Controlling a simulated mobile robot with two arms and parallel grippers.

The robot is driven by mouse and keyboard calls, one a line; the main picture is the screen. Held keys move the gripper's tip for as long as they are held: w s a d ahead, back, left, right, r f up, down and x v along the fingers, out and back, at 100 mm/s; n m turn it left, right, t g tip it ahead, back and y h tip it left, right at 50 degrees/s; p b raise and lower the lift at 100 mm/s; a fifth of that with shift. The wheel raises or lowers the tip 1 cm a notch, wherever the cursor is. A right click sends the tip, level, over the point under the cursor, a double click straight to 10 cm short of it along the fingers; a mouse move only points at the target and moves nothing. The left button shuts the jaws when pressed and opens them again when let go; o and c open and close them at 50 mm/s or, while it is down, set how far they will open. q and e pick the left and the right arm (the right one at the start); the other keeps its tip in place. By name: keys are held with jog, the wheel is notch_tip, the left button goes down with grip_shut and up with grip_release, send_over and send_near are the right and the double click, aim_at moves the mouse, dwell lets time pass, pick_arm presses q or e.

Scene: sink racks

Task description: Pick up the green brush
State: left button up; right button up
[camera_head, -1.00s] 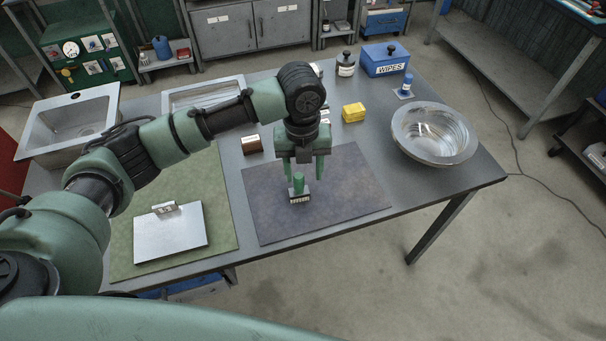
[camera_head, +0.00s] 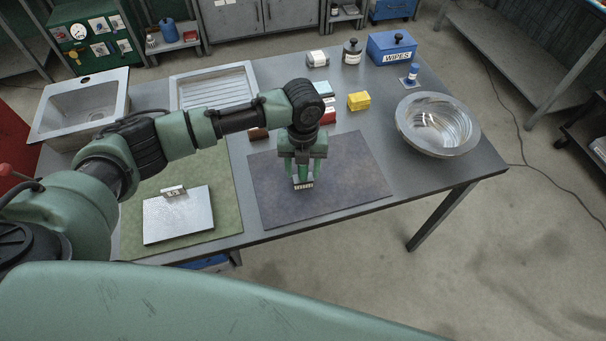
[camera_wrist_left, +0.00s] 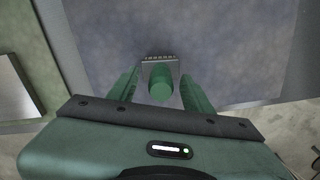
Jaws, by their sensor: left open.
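The green brush stands upright on the dark purple mat (camera_head: 345,185), bristle end down, with its pale bristle edge (camera_head: 303,185) showing below my gripper in the head view. In the left wrist view the green brush handle (camera_wrist_left: 161,84) points up toward the camera. My left gripper (camera_head: 303,172) is over it, pointing down, with one finger on each side of the handle. In the left wrist view the fingers of the gripper (camera_wrist_left: 160,90) are open, with a gap on both sides of the handle. My right gripper does not show.
A metal plate (camera_head: 178,222) lies on the green mat (camera_head: 222,225) to the left. The table's front edge lies close to the mats.

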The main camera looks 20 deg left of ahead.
pick_arm(q)
grip_shut()
jog(key=shift+r, duration=0.1)
